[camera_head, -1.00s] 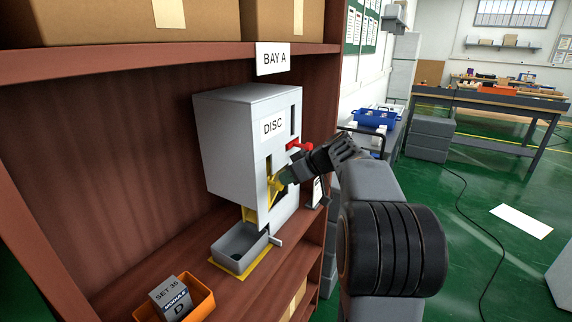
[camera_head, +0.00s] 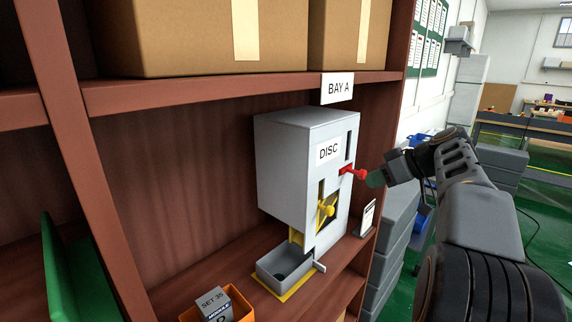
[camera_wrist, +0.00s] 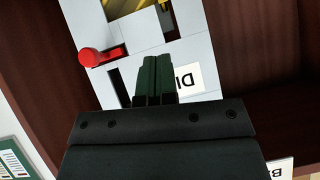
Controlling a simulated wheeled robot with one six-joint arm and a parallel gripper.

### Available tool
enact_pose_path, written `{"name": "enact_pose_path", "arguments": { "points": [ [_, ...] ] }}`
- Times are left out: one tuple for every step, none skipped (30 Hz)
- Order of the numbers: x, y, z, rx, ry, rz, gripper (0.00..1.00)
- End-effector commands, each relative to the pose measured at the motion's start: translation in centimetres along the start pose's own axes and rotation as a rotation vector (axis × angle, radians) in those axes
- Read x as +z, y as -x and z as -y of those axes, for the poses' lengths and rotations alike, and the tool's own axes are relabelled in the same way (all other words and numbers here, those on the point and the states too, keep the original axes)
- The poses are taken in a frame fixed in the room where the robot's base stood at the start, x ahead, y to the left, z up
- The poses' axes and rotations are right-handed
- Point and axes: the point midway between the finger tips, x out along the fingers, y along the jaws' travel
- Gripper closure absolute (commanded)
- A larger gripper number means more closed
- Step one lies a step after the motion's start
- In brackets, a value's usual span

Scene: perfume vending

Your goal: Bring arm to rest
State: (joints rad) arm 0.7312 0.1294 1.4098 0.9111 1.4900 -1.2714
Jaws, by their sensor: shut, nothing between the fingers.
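My gripper (camera_head: 376,179) is shut and empty. In the head view it is at the right of the grey dispenser marked DISC (camera_head: 286,171), with its fingertips close to the red lever (camera_head: 353,172). I cannot tell from that view whether they touch. In the wrist view my gripper (camera_wrist: 158,80) points toward the dispenser's front. The red lever (camera_wrist: 92,57) is to its left there, apart from the fingers.
The dispenser stands on a brown shelf (camera_head: 333,285) under the BAY A sign (camera_head: 338,88). A grey tray (camera_head: 276,268) sits at its foot. An orange bin (camera_head: 240,306) holds a SET 35 box (camera_head: 213,303). Grey crates (camera_head: 397,232) stand to the right.

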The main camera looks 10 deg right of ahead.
Motion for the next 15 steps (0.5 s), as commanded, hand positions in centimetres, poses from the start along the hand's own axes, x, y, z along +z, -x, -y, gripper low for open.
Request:
{"name": "enact_pose_path", "arguments": {
  "points": [
    [0.0,0.0,0.0,0.000,-0.009,0.000,1.00],
    [0.0,0.0,0.0,0.001,-0.023,0.000,1.00],
    [0.0,0.0,-0.1,0.007,-0.050,-0.002,1.00],
    [0.0,0.0,-0.3,0.016,-0.079,-0.002,1.00],
    [0.1,0.0,-0.6,0.031,-0.116,0.002,1.00],
    [0.8,-0.3,-1.1,0.054,-0.188,0.019,1.00],
    [1.8,-0.7,-1.5,0.073,-0.259,0.040,1.00],
    [3.1,-1.2,-2.0,0.097,-0.339,0.067,1.00],
    [5.2,-1.9,-2.3,0.137,-0.451,0.109,1.00],
    [6.5,-2.4,-2.0,0.170,-0.530,0.144,1.00],
    [7.8,-3.1,-1.4,0.204,-0.601,0.186,1.00],
    [9.3,-4.1,-0.3,0.252,-0.680,0.237,1.00],
    [10.3,-4.7,0.8,0.285,-0.724,0.274,1.00],
    [11.2,-5.4,1.9,0.318,-0.758,0.308,1.00],
    [12.4,-6.1,3.5,0.360,-0.790,0.349,1.00]
  ]
}}
